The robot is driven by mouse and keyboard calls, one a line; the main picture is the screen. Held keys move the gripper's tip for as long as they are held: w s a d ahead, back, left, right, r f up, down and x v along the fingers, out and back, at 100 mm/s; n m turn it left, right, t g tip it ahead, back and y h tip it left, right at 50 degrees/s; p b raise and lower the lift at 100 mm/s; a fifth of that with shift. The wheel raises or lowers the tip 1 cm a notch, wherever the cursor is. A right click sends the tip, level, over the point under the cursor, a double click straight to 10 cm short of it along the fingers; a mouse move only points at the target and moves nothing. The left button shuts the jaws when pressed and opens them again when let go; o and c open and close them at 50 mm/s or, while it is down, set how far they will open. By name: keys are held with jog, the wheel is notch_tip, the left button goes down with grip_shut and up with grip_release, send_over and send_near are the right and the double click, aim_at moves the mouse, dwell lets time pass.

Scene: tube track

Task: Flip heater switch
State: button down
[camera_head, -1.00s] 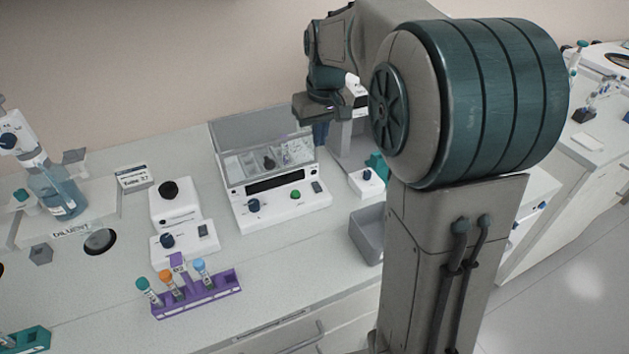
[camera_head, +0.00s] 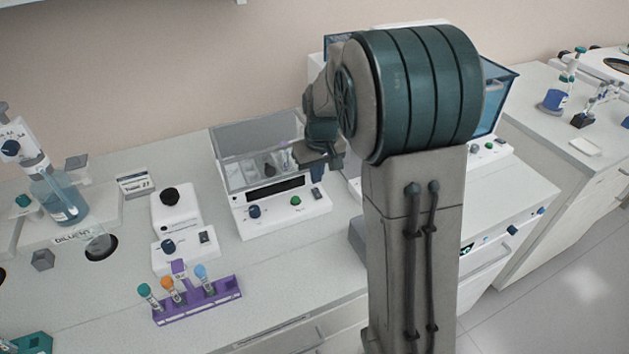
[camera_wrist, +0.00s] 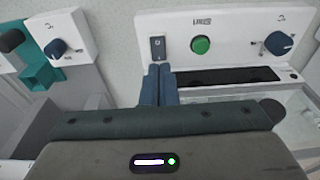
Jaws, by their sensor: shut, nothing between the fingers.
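The heater is most likely the white unit with a clear lid (camera_head: 240,218) in the head view. Its dark rocker switch (camera_head: 317,194) is at the right end of the front panel, beside a green button (camera_head: 295,200). In the wrist view the switch (camera_wrist: 157,47) lies just beyond my fingertips, left of the green button (camera_wrist: 201,45). My gripper (camera_wrist: 158,72) is shut and empty, its blue fingers together and pointing at the switch. Whether they touch it I cannot tell. In the head view the gripper body (camera_head: 318,152) is above the unit's right side.
A dark blue knob (camera_head: 254,211) is on the same panel. In the wrist view a white box with a blue knob (camera_wrist: 57,47) and a teal part (camera_wrist: 40,75) stand at the left. A purple tube rack (camera_head: 198,303) stands at the bench front. Bench left of the unit is partly clear.

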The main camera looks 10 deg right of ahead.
aim_at(315, 190)
jog(key=shift+w+f, duration=0.15)
jog(key=shift+f, duration=0.75)
jog(key=shift+w+f, duration=0.15)
jog(key=shift+f, duration=0.75)
